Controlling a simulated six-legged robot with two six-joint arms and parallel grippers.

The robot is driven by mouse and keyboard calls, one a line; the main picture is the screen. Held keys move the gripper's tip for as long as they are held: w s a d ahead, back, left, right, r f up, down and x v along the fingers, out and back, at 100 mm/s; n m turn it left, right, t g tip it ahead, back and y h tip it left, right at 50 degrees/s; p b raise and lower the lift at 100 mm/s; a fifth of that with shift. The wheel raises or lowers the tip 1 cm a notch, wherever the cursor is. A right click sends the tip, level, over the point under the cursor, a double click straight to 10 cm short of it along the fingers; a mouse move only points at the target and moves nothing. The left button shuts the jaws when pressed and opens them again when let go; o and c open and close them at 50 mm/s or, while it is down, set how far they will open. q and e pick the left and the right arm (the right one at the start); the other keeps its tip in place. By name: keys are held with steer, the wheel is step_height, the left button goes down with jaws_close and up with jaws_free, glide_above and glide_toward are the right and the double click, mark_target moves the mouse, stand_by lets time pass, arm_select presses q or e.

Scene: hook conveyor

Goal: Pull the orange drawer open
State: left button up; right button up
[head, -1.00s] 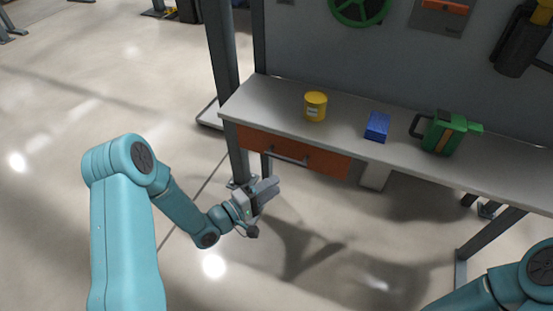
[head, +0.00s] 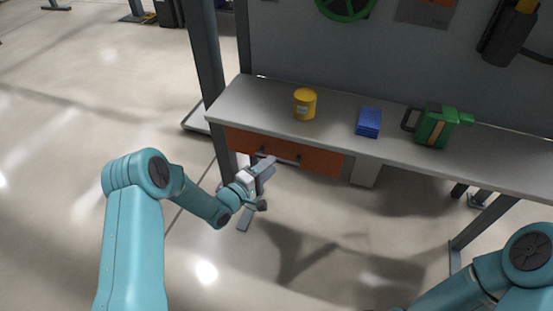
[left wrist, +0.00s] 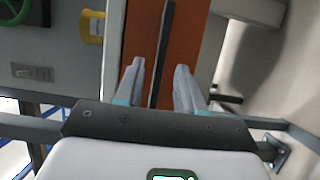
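The orange drawer (head: 322,162) sits under the left part of the workbench top, its front looking flush with the bench. A dark bar handle (head: 290,157) runs along its front, partly hidden by my left gripper (head: 266,168). In the left wrist view, the orange front (left wrist: 190,45) fills the middle, and the handle (left wrist: 162,55) passes between the two spread fingers of my left gripper (left wrist: 160,80). The gripper is open, with a gap on each side of the handle. My right arm shows at the lower right of the head view, but its gripper is out of view.
On the bench top (head: 225,103) stand a yellow can (head: 305,104), a blue box (head: 368,122) and a green watering can (head: 436,125). A grey bench leg (head: 207,60) stands left of the drawer. The floor in front is clear.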

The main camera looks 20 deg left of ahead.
arm_select(q)
steer(key=shift+x, duration=2.15)
arm_select(e)
steer(key=shift+d, duration=0.1)
arm_select(q)
jaws_close()
